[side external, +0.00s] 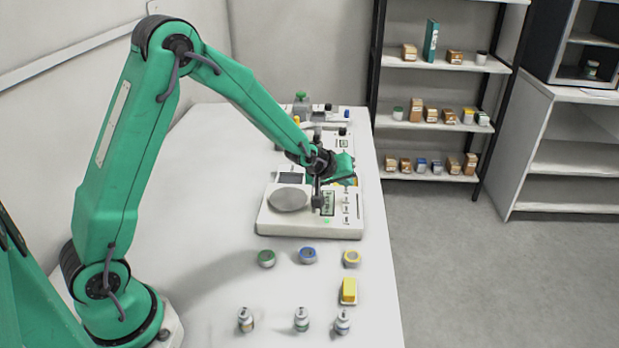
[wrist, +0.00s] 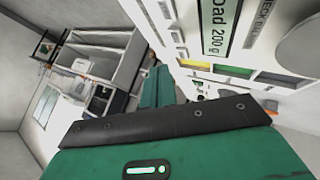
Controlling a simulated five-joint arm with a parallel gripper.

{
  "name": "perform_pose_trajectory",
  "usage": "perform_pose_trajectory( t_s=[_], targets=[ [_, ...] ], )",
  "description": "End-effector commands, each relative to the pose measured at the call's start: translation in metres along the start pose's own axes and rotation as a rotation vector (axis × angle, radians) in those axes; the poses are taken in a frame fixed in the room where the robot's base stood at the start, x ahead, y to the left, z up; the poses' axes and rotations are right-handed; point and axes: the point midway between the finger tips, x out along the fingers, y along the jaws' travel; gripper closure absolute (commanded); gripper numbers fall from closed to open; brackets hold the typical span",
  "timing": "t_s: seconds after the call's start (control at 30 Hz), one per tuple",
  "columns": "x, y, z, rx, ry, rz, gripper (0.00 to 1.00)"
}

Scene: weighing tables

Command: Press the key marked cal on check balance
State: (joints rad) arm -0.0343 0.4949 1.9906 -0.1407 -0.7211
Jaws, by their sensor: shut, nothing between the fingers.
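The check balance (side external: 275,222) is a pale box on the table with a round metal pan (side external: 289,199), a display and a column of small keys (side external: 346,207) at its right. In the wrist view its display (wrist: 215,28) reads "oad 200 g", cut off by the frame, beside the lettering "CHECK". Part of a row of pale keys (wrist: 172,25) shows there, but I cannot read their marks. My gripper (side external: 347,176) is shut and empty, over the balance's back right part. Its green fingers also show in the wrist view (wrist: 156,86). I cannot tell whether they touch anything.
In front of the balance are green (side external: 266,258), blue (side external: 308,255) and yellow (side external: 352,258) round pieces, a yellow block (side external: 349,290) and three small bottles (side external: 301,319). More equipment (side external: 303,108) stands behind. Shelves (side external: 440,125) stand beyond the table's right edge. The table's left is clear.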

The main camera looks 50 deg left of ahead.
Motion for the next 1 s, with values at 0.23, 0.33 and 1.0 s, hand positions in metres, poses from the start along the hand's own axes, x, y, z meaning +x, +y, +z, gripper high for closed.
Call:
perform_pose_trajectory(
  t_s=[0.23,0.33,1.0],
  targets=[
    [-0.013,0.009,-0.011,0.0,0.003,0.003,1.0],
    [-0.017,0.011,-0.013,0.0,0.001,0.001,1.0],
    [-0.019,0.013,-0.014,0.0,0.001,0.001,1.0]
  ],
)
